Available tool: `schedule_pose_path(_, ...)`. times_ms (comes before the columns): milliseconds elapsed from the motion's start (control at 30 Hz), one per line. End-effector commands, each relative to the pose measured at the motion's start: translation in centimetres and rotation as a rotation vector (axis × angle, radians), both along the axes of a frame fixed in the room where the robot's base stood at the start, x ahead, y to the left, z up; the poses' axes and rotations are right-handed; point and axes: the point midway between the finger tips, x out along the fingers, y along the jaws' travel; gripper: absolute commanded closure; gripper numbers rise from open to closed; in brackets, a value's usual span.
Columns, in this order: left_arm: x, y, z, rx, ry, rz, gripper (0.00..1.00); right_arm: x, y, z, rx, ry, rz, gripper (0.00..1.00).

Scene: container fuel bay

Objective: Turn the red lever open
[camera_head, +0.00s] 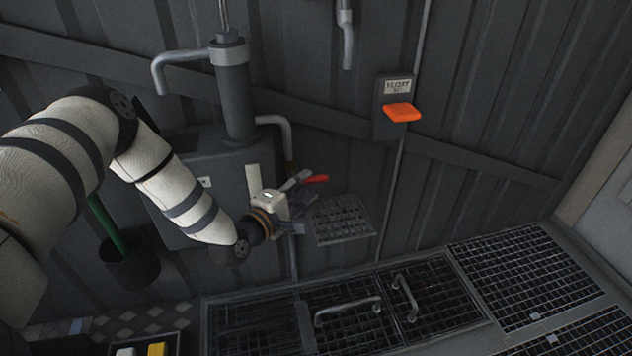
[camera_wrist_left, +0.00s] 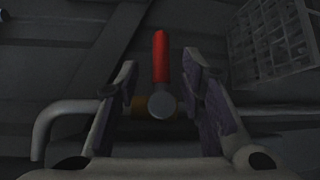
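The red lever (camera_head: 316,179) sticks out to the right just past my left gripper (camera_head: 300,190) in the head view. In the left wrist view the lever (camera_wrist_left: 161,57) points up from a round grey valve hub (camera_wrist_left: 161,105) with a brass-coloured body. My left gripper also shows there (camera_wrist_left: 160,85), with its fingers open on either side of the lever and hub and gaps visible on both sides. The gripper and wrist hide most of the valve in the head view. My right gripper is in neither view.
A dark tank with a pump cylinder (camera_head: 235,88) stands behind my left arm. An orange switch (camera_head: 402,112) is on the wall. A grated shelf (camera_head: 340,219) is right of the gripper. Floor grates with handles (camera_head: 347,310) lie below. A bucket (camera_head: 130,263) stands at left.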

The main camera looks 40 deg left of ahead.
Motion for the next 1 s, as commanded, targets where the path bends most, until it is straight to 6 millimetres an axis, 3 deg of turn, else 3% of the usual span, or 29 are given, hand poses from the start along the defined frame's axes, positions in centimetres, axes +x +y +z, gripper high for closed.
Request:
schedule_pose_path(200,3.5,0.2,-0.7,0.003,0.003,-0.002,0.65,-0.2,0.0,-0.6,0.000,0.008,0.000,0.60)
schedule_pose_path(533,4.1,0.2,-0.7,0.001,0.004,-0.002,0.65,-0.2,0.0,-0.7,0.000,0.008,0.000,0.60)
schedule_pose_path(700,4.1,0.2,-0.7,0.001,0.004,-0.001,1.00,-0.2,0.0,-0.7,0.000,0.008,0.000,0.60)
schedule_pose_path(1000,4.3,0.2,-0.8,-0.004,0.000,0.000,1.00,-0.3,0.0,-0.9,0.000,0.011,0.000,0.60)
